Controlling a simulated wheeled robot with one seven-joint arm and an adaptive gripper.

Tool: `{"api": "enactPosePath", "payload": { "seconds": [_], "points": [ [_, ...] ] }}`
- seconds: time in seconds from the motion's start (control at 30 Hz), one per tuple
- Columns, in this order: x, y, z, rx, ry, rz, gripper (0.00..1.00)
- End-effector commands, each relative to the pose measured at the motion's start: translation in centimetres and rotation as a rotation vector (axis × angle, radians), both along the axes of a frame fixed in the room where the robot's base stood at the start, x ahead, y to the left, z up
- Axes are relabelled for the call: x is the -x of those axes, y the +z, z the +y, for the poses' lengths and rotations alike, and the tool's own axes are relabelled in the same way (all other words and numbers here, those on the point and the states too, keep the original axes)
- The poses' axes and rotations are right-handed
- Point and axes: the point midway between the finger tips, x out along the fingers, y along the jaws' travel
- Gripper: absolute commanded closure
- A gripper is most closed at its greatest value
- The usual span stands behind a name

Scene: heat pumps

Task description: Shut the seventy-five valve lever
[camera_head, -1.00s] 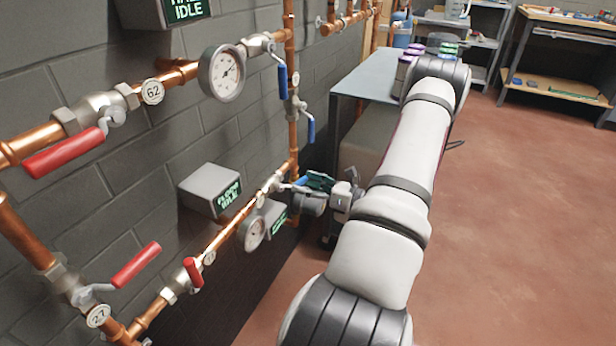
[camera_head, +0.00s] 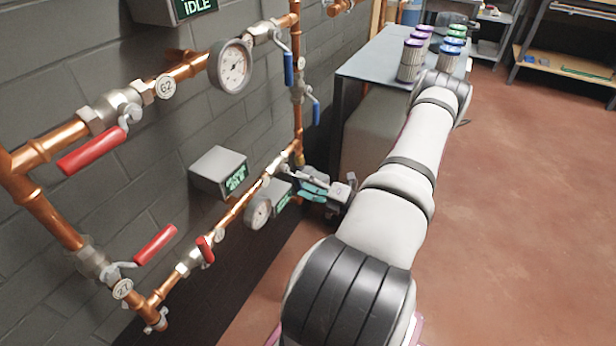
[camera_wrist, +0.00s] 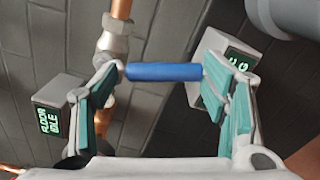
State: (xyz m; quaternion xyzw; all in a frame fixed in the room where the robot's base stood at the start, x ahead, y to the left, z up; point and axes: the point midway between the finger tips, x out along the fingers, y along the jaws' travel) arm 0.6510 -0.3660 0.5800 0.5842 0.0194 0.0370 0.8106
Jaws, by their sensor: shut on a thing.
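A blue valve lever (camera_wrist: 165,72) lies crosswise to its copper pipe (camera_wrist: 121,9) in the wrist view, pointing right from the silver valve body (camera_wrist: 112,45). My gripper (camera_wrist: 161,69) has its teal-padded fingers at the two ends of this lever, shut on it. In the head view my gripper (camera_head: 316,187) is low by the wall, at the far end of the lower pipe, and hides most of that valve. I cannot read a seventy-five tag in any view.
Red levers (camera_head: 92,150) and (camera_head: 156,244) sit on pipes tagged 62 and 27. Other blue levers (camera_head: 288,69) hang above my gripper. A gauge (camera_head: 230,66) and grey display boxes (camera_head: 218,172) stick out from the wall. A bench (camera_head: 372,58) stands behind; the floor at right is clear.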

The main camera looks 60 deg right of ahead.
Motion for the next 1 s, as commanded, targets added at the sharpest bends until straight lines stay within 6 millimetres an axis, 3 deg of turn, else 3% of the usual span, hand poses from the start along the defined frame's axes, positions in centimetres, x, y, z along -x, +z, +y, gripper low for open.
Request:
{"api": "enactPosePath", "payload": {
  "seconds": [0.4,1.0],
  "points": [
    [-0.3,-0.8,1.7,-0.266,-0.003,0.033,0.83],
    [-0.3,-0.9,2.3,-0.341,-0.001,0.039,0.83]
  ]
}}
